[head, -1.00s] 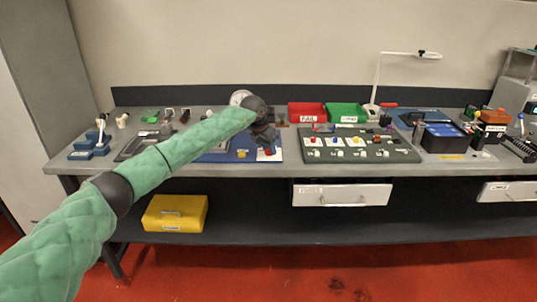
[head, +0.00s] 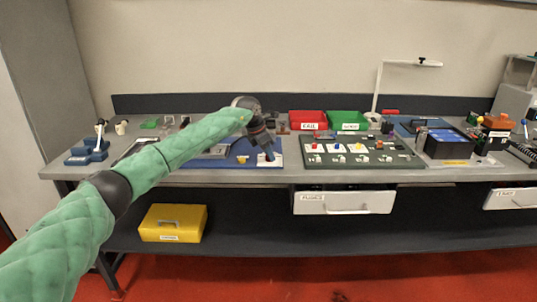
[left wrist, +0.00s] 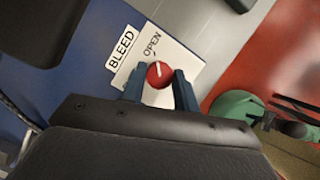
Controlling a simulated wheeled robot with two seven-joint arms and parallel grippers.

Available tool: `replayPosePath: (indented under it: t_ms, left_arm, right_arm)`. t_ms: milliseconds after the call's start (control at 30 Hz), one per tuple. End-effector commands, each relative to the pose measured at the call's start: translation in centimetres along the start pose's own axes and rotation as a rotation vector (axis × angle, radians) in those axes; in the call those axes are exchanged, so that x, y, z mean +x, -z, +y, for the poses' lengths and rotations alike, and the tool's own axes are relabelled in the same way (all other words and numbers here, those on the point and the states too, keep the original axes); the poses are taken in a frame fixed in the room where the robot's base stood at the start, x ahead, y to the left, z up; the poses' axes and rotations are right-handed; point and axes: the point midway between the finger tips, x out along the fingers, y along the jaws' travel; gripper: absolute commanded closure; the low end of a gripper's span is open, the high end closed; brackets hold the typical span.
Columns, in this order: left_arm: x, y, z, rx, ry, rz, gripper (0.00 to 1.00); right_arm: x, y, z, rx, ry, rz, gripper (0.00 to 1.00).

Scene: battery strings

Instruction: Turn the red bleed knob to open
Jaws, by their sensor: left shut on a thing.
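The red bleed knob (left wrist: 159,75) shows in the left wrist view on a white plate (left wrist: 185,60) marked BLEED and OPEN. A white pointer line on the knob points up toward the OPEN lettering. My left gripper (left wrist: 160,76) is shut on the knob, with one dark blue finger on each side of it. In the head view my left gripper (head: 267,153) reaches down onto the white plate at the right end of the blue mat (head: 240,160), and hides the knob. My right gripper is in neither view.
Right of the blue mat is a dark green board (head: 395,155) with coloured knobs. Behind it stand a red bin (head: 307,117) and a green bin (head: 349,118). A white lamp (head: 378,85) rises at the back. A drawer (head: 343,201) hangs under the bench's front edge.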

Motion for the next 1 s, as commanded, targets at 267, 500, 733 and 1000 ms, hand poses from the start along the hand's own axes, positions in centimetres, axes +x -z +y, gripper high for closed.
replayPosePath:
  t_ms: [267, 500, 733, 1000]
  left_arm:
    - [-0.1, 0.0, 0.1, -0.001, -0.002, -0.001, 0.58]
    - [-0.1, 0.0, 0.0, -0.001, -0.002, 0.0, 0.48]
    - [-0.9, 0.0, 0.1, 0.0, -0.003, -0.001, 0.48]
    - [-4.9, 0.1, 0.1, 0.0, -0.003, -0.001, 0.48]
  right_arm:
    - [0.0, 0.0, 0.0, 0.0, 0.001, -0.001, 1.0]
    - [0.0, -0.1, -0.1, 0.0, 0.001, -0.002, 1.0]
    - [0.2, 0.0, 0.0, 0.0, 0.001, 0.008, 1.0]
    - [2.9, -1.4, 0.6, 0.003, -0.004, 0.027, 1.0]
